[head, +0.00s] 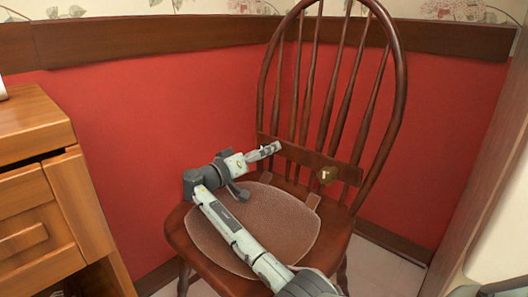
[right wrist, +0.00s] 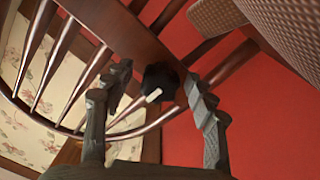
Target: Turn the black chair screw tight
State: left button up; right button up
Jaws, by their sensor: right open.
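The black chair screw (right wrist: 160,78) is a dark knob with a pale mark, set on the wooden crossboard (head: 306,157) of the brown chair's (head: 398,60) backrest. In the right wrist view it appears between the two fingers of my right gripper (right wrist: 155,84), with a visible gap to each side. The gripper is open. In the head view my right gripper (head: 268,151) is in front of the left end of the crossboard, and I cannot make out the screw there. How far the fingertips are from the screw is hard to tell. My left gripper is out of view.
A brass-coloured fitting (head: 327,175) sits on the right part of the crossboard. A woven cushion (head: 290,222) covers the seat below my right arm. A wooden drawer cabinet (head: 40,190) stands at the left. A red wall (head: 150,130) is close behind the chair.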

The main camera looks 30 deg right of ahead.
jog(key=v, duration=1.2)
